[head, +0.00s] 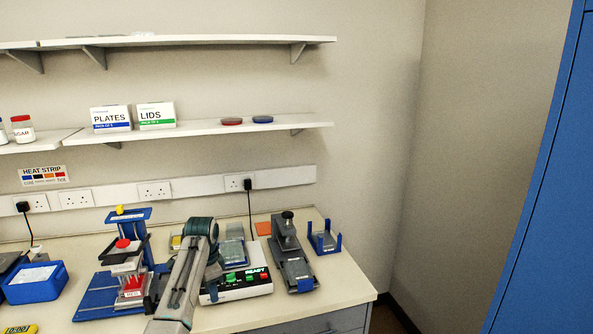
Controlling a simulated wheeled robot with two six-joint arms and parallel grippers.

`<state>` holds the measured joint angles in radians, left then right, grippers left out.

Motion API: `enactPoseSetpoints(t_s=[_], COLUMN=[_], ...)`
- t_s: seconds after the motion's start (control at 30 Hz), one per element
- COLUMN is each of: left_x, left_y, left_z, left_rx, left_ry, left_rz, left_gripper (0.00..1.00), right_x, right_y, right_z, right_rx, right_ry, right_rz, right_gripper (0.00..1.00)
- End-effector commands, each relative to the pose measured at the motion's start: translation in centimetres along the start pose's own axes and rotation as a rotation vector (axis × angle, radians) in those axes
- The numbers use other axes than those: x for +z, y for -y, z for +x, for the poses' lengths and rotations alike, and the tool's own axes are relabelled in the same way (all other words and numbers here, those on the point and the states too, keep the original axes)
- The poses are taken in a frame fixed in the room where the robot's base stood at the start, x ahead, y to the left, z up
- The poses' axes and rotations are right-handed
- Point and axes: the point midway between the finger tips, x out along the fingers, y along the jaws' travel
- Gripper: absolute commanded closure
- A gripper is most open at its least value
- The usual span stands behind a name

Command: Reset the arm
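My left arm (183,283) rises from the bottom edge of the head view, over the front of the bench. Its teal-banded joint (200,228) is at the top, in front of the bench devices. A dark grey part of my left gripper (213,264) shows just right of the arm link, beside the white READY device (238,286). The fingertips cannot be made out, so I cannot tell their opening or whether they hold anything. My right gripper is not in view.
A blue stand with a red-topped press (124,245) is close left of the arm. A blue tray (35,284) lies farther left. A grey device (288,240) and blue holder (325,238) stand right. Shelves (210,128) hang above; a blue cabinet (545,190) is far right.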

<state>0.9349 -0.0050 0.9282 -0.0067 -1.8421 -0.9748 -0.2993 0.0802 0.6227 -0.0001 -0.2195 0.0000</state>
Motion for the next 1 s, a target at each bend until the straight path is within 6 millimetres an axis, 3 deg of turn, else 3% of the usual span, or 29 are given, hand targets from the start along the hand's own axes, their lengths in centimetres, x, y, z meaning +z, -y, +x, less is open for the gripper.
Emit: enactPoseSetpoints(t_s=[0.27,0.47,0.7,0.83,1.0], left_x=[2.7,6.3,12.6,16.1,20.6], left_y=[-2.3,-5.9,-13.0,-17.4,-23.5], left_z=[4.7,9.6,14.7,16.1,16.5], left_rx=[-0.025,-0.057,-0.115,-0.143,-0.176], left_ry=[-0.008,-0.021,-0.051,-0.071,-0.102], left_rz=[-0.100,-0.220,-0.403,-0.496,-0.610], left_gripper=[0.70,0.70,0.70,0.70,0.70], right_x=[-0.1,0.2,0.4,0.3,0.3], right_y=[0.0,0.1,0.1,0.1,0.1], right_z=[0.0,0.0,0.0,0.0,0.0], right_rx=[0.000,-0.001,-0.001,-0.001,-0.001], right_ry=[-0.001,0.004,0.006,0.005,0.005], right_rz=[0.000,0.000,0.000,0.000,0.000], right_gripper=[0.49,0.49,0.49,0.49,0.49])
